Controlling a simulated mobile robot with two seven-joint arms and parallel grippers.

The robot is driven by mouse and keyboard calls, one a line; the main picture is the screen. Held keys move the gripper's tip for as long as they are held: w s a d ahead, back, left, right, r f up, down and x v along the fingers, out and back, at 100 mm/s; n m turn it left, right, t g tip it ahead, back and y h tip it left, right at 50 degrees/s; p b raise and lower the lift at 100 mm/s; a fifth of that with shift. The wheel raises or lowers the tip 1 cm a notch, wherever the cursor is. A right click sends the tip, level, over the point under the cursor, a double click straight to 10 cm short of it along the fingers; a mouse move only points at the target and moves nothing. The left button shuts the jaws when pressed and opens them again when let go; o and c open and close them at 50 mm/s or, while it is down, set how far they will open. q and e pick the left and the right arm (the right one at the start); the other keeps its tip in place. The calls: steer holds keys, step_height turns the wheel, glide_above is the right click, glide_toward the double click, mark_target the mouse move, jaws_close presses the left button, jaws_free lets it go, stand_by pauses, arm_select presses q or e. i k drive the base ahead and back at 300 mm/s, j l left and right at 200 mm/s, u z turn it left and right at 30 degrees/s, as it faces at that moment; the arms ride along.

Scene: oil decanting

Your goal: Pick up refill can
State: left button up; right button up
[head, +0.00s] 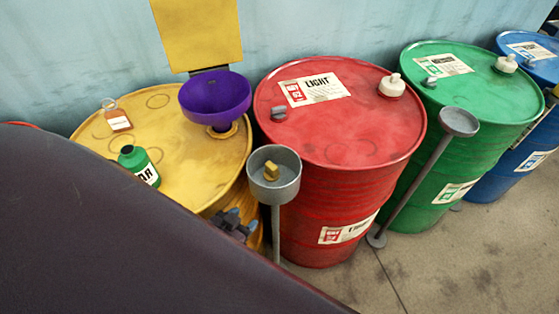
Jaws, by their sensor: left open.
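A small green can (139,166) with a black cap stands on top of the yellow drum (178,120). Its white label shows only the letters "AR", and a dark shape in front covers its lower part. No can in view carries a readable "refill" mark, so I cannot tell surely whether this is the refill can. My left gripper (234,222) shows only in part as blue-grey pieces low in front of the yellow drum, below and right of the green can and apart from it. It is open, and I see nothing between its jaws. My right gripper is not in view.
A clear bottle (115,114) and a purple funnel (215,98) stand on the yellow drum. A grey cup stand (275,182) holds a yellow piece. Red (335,130), green (470,85) and blue drums stand rightward. A second grey stand (460,122) leans. A large dark shape fills the lower left.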

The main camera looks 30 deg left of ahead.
mark_target(135, 159)
steer(key=k+l+u, duration=0.1)
steer(key=u, duration=2)
steer(key=i+l, duration=0.05)
